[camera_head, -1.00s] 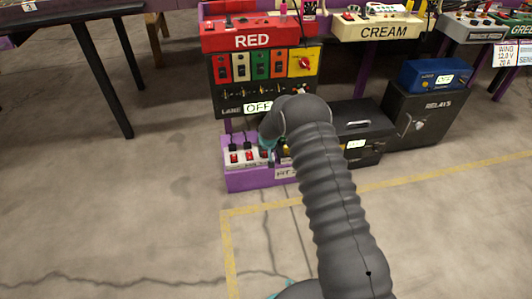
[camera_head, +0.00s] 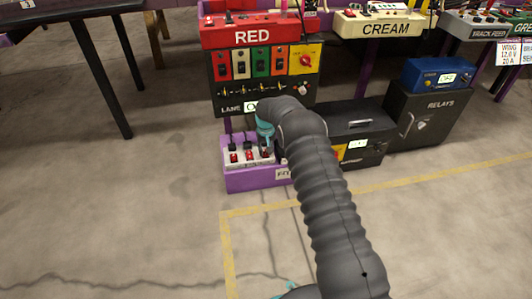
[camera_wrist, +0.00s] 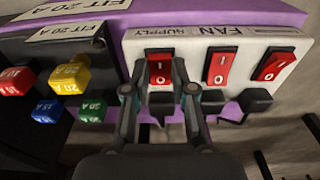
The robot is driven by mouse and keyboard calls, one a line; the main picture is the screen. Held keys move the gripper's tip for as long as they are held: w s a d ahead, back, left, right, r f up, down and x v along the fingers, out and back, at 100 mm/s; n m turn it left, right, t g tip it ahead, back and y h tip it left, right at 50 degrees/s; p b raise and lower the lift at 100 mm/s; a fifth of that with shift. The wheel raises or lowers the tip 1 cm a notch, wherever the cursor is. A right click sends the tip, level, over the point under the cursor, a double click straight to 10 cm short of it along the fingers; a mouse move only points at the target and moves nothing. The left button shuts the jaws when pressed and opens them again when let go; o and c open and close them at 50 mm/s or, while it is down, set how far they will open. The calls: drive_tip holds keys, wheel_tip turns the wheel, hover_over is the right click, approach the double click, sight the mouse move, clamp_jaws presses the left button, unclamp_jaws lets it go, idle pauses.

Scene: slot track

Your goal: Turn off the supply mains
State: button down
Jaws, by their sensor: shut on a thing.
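A white switch strip (camera_wrist: 214,67) on a purple box shows in the wrist view, with upside-down labels reading SUPPLY and FAN. It carries three red rocker switches, each with a black plug below it. The leftmost is the supply switch (camera_wrist: 161,69), under the SUPPLY label. My gripper (camera_wrist: 160,92) has one finger on each side of the black plug (camera_wrist: 160,104) below that switch and is shut on it. The rocker's on or off position is hard to tell. In the head view the strip (camera_head: 234,156) sits low, with my gripper (camera_head: 265,131) at its right end, partly hidden by my arm.
A fuse block (camera_wrist: 60,90) with coloured fuses lies left of the strip in the wrist view. The red lane panel (camera_head: 236,40) stands above. A black battery case (camera_head: 362,125) and a relays box (camera_head: 430,112) stand right. Open floor lies left and in front.

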sight(266, 154)
drive_tip(key=shift+w, duration=0.1)
idle(0.3)
drive_tip(key=c, duration=1)
unclamp_jaws()
drive_tip(key=shift+o, duration=0.2)
wheel_tip(266, 154, up, 12)
drive_tip(key=shift+s+d, duration=0.15)
drive_tip(key=shift+s, duration=0.25)
